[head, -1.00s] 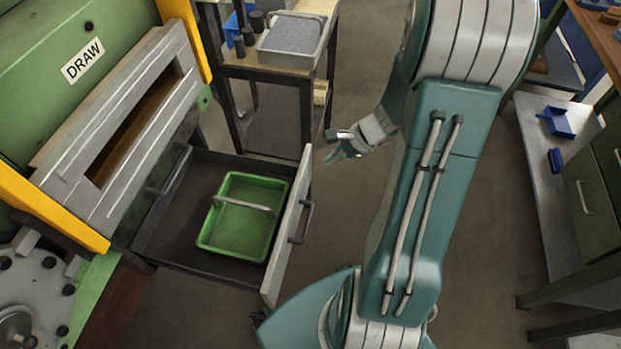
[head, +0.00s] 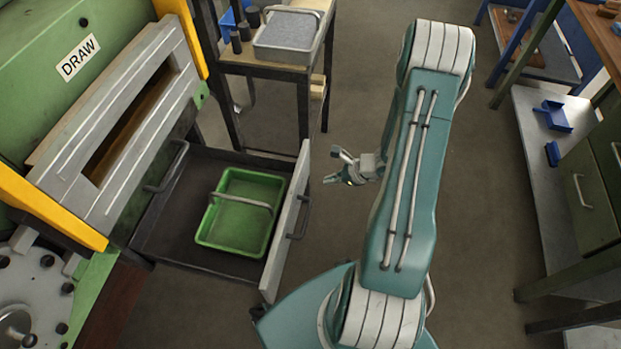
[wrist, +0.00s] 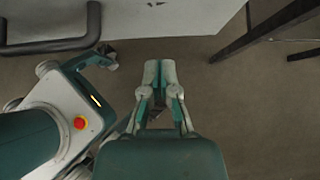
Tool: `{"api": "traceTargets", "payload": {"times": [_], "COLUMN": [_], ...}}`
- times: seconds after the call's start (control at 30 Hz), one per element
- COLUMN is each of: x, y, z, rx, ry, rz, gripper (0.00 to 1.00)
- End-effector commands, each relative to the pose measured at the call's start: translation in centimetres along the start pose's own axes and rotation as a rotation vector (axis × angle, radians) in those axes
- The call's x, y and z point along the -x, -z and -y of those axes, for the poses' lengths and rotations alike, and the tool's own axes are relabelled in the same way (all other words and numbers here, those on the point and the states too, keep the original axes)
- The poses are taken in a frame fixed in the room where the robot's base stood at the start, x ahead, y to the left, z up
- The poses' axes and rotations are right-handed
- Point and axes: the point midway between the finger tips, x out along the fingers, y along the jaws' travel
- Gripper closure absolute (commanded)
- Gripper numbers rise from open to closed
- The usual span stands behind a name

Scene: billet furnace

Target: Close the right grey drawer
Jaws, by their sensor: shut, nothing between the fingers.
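The grey drawer (head: 291,222) is pulled open below the furnace front. Its pale front panel carries a dark bar handle (head: 302,217) on the outer face. A green tray (head: 211,236) with a carrying handle lies inside the drawer. My gripper (head: 327,180) is shut and empty, a little to the right of the drawer front and apart from it. In the wrist view my gripper (wrist: 160,66) has its fingers together, pointing toward the pale drawer front (wrist: 190,18). The handle (wrist: 55,45) shows at the upper left of that view.
A black-legged stand (head: 268,70) holding a grey tray (head: 291,36) is behind the drawer. The furnace body (head: 60,40) marked DRAW is at the left. A bench with blue items (head: 555,115) and another cabinet (head: 585,185) stand at the right. Floor between is clear.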

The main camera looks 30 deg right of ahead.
Motion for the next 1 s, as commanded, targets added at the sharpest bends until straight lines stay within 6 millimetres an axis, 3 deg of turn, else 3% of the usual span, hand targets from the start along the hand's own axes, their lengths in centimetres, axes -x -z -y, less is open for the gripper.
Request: {"api": "traceTargets", "payload": {"times": [0.13, 0.3, 1.0], "x": [-2.9, -4.6, -6.1], "y": [0.0, -1.9, -3.3], "z": [-0.1, -0.1, 0.0], "rx": [0.001, 0.004, 0.003], "ry": [-0.005, -0.003, -0.001], "rz": [0.0, -0.001, 0.0], "gripper": [1.0, 1.0, 1.0]}}
